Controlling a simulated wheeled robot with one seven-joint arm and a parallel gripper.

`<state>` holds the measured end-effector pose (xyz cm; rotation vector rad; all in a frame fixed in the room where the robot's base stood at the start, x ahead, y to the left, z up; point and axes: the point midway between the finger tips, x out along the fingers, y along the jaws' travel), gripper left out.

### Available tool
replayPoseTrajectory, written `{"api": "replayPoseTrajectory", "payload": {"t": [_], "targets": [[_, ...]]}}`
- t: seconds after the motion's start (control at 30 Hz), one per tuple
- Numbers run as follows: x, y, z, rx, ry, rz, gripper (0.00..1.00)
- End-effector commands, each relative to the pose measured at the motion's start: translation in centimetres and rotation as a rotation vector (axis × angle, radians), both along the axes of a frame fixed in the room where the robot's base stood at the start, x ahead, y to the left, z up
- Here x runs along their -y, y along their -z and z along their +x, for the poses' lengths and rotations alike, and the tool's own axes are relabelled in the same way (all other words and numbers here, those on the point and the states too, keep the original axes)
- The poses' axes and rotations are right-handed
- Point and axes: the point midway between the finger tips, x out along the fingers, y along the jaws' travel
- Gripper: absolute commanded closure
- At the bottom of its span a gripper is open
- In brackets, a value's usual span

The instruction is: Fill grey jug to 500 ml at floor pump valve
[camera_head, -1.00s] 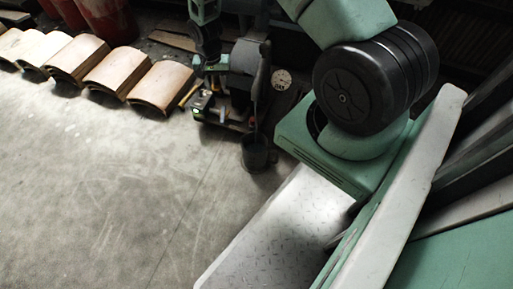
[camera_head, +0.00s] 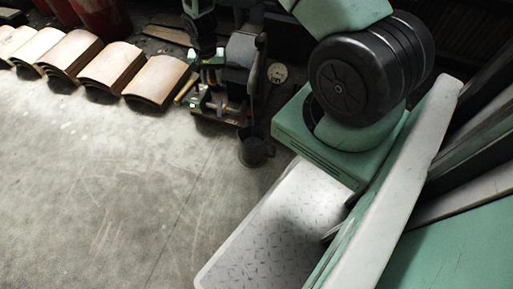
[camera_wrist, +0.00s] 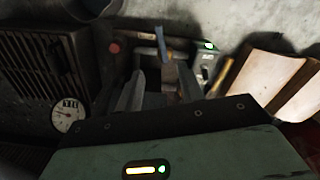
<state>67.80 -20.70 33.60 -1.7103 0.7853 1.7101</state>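The grey jug (camera_head: 254,149) stands upright on the floor beside the pump, in front of it; its level cannot be read. A dark round shape, likely the jug (camera_wrist: 96,6), shows at the top left edge of the wrist view. The floor pump (camera_head: 238,72) has a round white gauge (camera_head: 277,72), also visible in the wrist view (camera_wrist: 68,115). A blue valve handle (camera_wrist: 163,45) stands up on the pump. My gripper (camera_wrist: 160,88) is open and empty over the pump, its two fingers spread, with the blue handle beyond the fingertips.
A row of curved tan panels (camera_head: 105,65) lies along the back left; its near end shows at right in the wrist view (camera_wrist: 270,78). Red drums (camera_head: 98,15) stand behind. A pale tread plate (camera_head: 265,235) is at lower centre. The left floor is clear.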

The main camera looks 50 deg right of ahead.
Motion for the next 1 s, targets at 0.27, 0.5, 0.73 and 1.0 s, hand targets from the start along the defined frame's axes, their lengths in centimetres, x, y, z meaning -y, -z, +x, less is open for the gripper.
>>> {"api": "replayPoseTrajectory", "payload": {"t": [0.27,0.5,0.73,1.0], "targets": [[0.00,0.01,0.00,0.000,-0.002,0.000,0.62],[-0.23,0.32,-0.25,-0.008,-0.321,0.014,0.62],[-0.53,0.58,-0.59,-0.009,-1.052,0.038,0.62],[-0.55,0.56,-0.60,0.008,-1.935,0.044,0.62]]}}
